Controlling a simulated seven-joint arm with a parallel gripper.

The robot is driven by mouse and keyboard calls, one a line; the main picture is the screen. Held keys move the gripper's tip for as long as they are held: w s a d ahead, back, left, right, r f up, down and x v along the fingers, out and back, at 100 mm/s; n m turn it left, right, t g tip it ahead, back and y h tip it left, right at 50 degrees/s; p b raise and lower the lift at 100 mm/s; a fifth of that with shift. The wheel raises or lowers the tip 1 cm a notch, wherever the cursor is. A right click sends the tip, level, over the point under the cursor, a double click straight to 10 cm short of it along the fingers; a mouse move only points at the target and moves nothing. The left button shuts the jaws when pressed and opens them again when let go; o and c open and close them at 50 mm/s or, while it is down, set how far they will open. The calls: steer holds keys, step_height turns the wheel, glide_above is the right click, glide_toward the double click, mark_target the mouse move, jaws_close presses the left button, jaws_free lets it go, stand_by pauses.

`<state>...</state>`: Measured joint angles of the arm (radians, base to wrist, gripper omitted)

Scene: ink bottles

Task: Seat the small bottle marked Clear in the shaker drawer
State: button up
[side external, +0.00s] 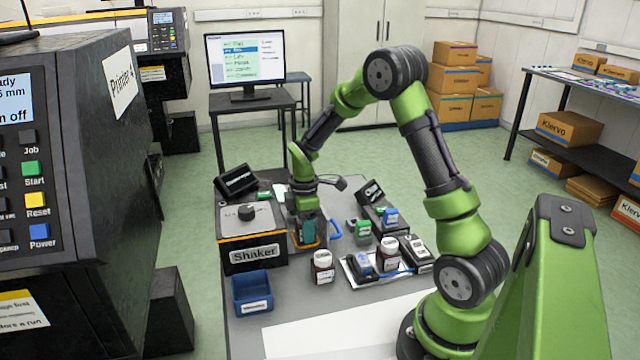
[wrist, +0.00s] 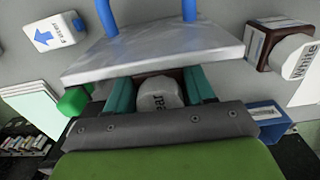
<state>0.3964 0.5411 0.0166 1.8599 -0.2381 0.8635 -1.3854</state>
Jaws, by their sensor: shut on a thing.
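The small bottle marked Clear shows as a white cap (wrist: 158,93) with "ear" legible in the wrist view. My gripper (wrist: 160,92) is shut on it, a teal finger on each side. A grey metal plate with blue bars, apparently the front of the open shaker drawer (wrist: 150,52), stands just beyond the bottle. In the side view my gripper (side external: 307,232) points down at the right side of the shaker (side external: 250,238), beside a blue handle (side external: 335,229). The bottle's lower part is hidden; I cannot tell whether it rests on the drawer floor.
A brown bottle marked White (wrist: 268,40) stands close to the drawer; a white-capped brown bottle (side external: 322,268) stands on the table in the side view. A blue bin (side external: 252,292) sits in front of the shaker.

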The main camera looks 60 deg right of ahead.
steer(key=shift+f, duration=0.3)
stand_by(0.5)
steer(key=o, duration=1.2)
steer(key=shift+o, duration=0.4)
steer(key=shift+o, duration=1.3)
steer(key=shift+r, duration=0.1)
steer(key=shift+r, duration=3.45)
